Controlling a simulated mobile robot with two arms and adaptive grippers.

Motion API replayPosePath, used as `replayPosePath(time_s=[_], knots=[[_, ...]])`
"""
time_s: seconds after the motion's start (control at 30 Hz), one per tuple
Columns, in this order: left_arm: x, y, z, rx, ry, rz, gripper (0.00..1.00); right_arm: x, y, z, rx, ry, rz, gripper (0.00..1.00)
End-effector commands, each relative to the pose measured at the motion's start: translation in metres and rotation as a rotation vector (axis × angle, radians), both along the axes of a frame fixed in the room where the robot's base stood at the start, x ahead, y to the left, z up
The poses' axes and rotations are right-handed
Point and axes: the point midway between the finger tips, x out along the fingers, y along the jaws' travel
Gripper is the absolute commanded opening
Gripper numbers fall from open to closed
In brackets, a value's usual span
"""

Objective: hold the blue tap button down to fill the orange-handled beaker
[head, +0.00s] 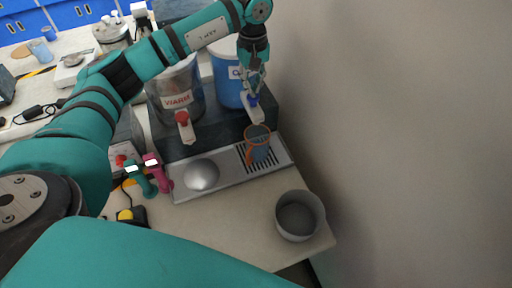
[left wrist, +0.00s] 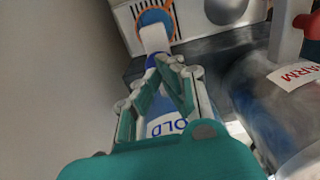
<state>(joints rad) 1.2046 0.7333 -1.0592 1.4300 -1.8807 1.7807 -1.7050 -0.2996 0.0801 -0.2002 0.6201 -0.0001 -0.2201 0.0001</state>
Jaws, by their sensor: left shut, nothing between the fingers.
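The blue tap button (head: 253,99) sits on top of the white tap (head: 254,113) of the blue cold-water tank (head: 227,88). My left gripper (head: 254,91) is shut and empty, pointing down with its fingertips at the button. In the left wrist view the fingertips (left wrist: 168,62) are right at the blue button (left wrist: 153,60), partly covering it; I cannot tell how far it is pressed. The orange-handled beaker (head: 258,150) stands upright on the drip grate below the spout. It looks bluish inside; its level is unclear. My right gripper is out of view.
A clear tank marked WARM (head: 169,99) with a red-topped tap (head: 184,126) stands left of the cold tank. A silver dome (head: 202,174) lies on the metal tray (head: 222,186). A grey pot (head: 299,216) stands near the counter's front right. A bare wall rises at right.

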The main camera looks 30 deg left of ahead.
Motion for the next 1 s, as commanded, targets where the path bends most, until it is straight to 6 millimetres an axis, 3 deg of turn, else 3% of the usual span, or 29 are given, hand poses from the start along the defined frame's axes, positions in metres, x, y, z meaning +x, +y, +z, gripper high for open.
replayPosePath(time_s=[1.0], knots=[[0.000, 0.000, -0.028, 0.000, 0.001, 0.000, 0.00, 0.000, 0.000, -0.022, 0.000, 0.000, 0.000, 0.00]])
